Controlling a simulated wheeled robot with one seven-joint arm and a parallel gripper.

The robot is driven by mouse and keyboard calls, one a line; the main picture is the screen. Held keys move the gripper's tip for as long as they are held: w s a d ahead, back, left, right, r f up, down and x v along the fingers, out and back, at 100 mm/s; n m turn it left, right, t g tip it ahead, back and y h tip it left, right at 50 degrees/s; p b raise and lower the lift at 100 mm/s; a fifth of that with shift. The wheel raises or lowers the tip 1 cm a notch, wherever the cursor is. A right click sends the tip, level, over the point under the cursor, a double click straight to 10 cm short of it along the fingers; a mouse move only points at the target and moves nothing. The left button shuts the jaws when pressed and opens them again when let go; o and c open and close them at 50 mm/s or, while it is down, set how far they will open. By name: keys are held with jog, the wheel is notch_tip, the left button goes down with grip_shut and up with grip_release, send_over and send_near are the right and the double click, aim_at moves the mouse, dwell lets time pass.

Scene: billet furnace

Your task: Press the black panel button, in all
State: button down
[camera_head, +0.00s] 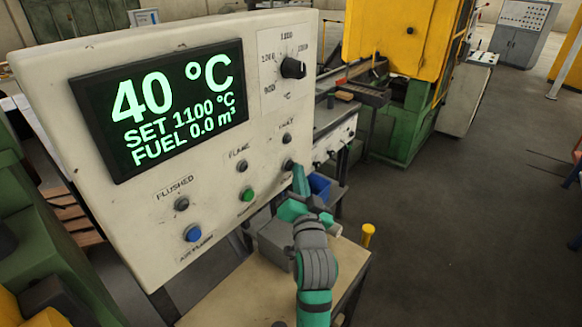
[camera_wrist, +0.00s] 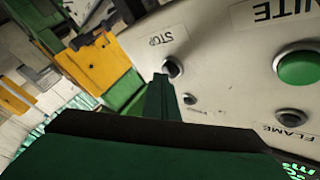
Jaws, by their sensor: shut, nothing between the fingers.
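The cream control panel (camera_head: 150,165) faces me in the head view. Its black button (camera_head: 288,164) sits at the lower right, partly beside my gripper's tip. In the wrist view the black button (camera_wrist: 174,67) is just below the label "STOP" and partly hidden by my fingers. My gripper (camera_head: 298,168) is shut and empty, its tip close to the black button. In the wrist view the shut fingertips (camera_wrist: 160,77) overlap the button's left edge; I cannot tell whether they touch it.
The panel also bears a green button (camera_head: 247,194), a blue button (camera_head: 193,233), a black knob (camera_head: 293,68), small dark lamps and a screen (camera_head: 160,105) reading 40 °C. A yellow and green machine (camera_head: 400,40) stands behind. Open floor (camera_head: 470,210) lies right.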

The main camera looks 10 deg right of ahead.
jog(key=shift+s+d, duration=0.3)
jog(key=shift+s, duration=0.2)
jog(key=s+d, duration=0.1)
jog(key=s, duration=0.1)
jog(key=s+d, duration=0.2)
dwell(0.5)
jog(key=shift+w, duration=0.1)
dwell(0.4)
